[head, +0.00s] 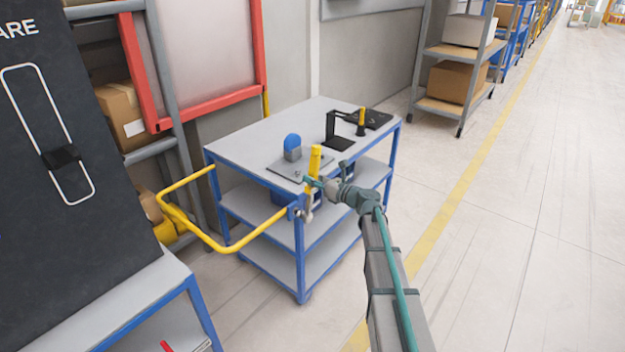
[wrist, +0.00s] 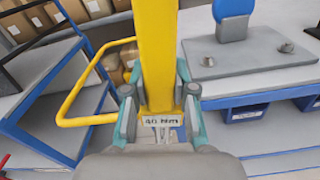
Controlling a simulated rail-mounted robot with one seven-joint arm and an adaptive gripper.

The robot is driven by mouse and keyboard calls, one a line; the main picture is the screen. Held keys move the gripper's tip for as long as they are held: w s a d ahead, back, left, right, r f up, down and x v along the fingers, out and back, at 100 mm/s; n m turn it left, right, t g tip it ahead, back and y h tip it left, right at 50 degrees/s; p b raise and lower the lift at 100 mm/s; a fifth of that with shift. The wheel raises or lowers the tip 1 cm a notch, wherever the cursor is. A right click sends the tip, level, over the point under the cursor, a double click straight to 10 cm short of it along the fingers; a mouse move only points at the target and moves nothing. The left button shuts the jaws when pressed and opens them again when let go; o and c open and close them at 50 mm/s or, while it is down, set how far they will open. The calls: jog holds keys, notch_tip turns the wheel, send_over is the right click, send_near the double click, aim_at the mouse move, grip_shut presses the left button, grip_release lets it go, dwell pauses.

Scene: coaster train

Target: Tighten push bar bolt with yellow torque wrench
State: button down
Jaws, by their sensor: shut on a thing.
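My gripper (head: 312,182) is shut on the yellow torque wrench (head: 315,158), near the front corner of the blue-framed cart. In the wrist view the wrench (wrist: 158,50) stands between both fingers (wrist: 160,108), with a "40 Nm" label low on it. In the head view its grey lower end is near the cart corner where the yellow push bar (head: 245,240) joins. The push bar also shows in the wrist view (wrist: 72,112), left of the wrench. I cannot make out the bolt, or whether the wrench touches it.
On the cart top (head: 262,135) are a grey plate with a blue-topped block (head: 292,146) and a black stand (head: 335,128) with another yellow-handled tool (head: 361,118). Blue bins sit below. Shelving stands behind and left; the floor (head: 510,200) at right is clear.

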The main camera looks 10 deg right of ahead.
jog(key=shift+x, duration=0.9)
dwell(1.1)
jog(key=shift+w+d+f+m+p, duration=0.2)
jog(key=shift+w+d+m+p, duration=0.75)
jog(key=shift+p, duration=0.75)
dwell(1.1)
jog(key=shift+w+d+f+m+p, duration=0.3)
jog(key=shift+d+m+p, duration=0.2)
jog(key=shift+p, duration=0.2)
jog(key=shift+w+d+f+m+p, duration=0.25)
jog(key=shift+w+d+m+p, duration=0.15)
jog(key=shift+p, duration=0.3)
dwell(1.1)
jog(key=shift+s, duration=0.15)
jog(key=shift+s+a+r+n+b, duration=0.15)
jog(key=shift+a+r+n+b, duration=0.1)
jog(key=shift+b, duration=0.1)
